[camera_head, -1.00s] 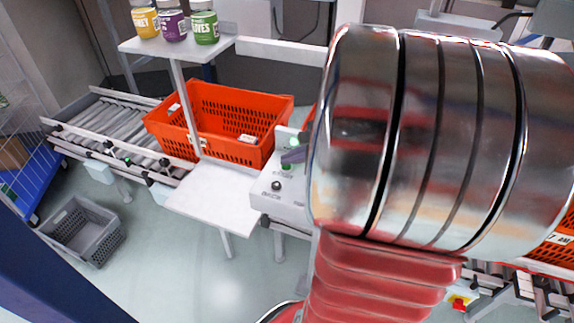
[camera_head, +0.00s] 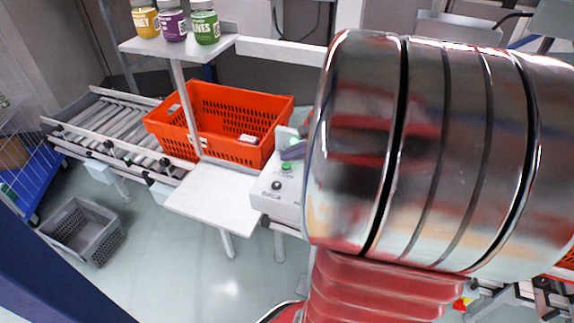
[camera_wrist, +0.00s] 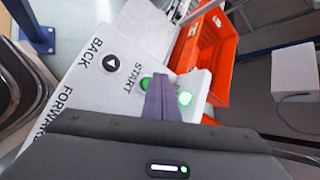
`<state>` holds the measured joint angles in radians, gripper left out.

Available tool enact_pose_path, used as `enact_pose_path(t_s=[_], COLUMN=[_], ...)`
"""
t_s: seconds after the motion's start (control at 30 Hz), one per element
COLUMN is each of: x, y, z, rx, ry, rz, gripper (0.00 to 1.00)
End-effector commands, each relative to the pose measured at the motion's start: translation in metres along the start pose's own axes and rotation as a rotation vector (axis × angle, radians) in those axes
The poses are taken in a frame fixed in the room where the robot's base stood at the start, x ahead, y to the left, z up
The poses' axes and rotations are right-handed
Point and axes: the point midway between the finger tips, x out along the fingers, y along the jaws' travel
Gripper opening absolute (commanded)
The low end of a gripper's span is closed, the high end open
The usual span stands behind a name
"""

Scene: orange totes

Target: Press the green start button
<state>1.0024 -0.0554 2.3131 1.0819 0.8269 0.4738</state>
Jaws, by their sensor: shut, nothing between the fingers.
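The green start button (camera_head: 286,166) sits on a white control box (camera_head: 283,205) beside the roller conveyor. In the wrist view the green button (camera_wrist: 146,84), beside the word START, is partly covered by my fingers. My gripper (camera_wrist: 162,82) is shut and empty, its grey-purple fingertips over the button's edge. In the head view my gripper (camera_head: 291,152) shows just above the button, with a small gap in the picture; I cannot tell its height. My arm hides the rest of it. A glowing green lamp (camera_wrist: 185,97) shows right of the fingers in the wrist view.
A black selector knob (camera_wrist: 111,63) sits near BACK and FORWARD on the box. An orange tote (camera_head: 210,140) stands on the conveyor behind. A white shelf (camera_head: 205,200) is left of the box. A grey crate (camera_head: 85,232) is on the floor.

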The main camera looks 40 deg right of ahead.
Motion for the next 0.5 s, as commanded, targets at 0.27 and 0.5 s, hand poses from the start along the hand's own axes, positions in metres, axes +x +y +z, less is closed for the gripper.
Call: enact_pose_path(t_s=[0.27, 0.5], x=[-0.0005, -0.0071], y=[-0.0004, -0.0060], z=[0.0001, 0.0047], rx=[0.000, -0.003], ry=[0.000, 0.001], rz=[0.000, -0.002], gripper=[0.00, 0.00])
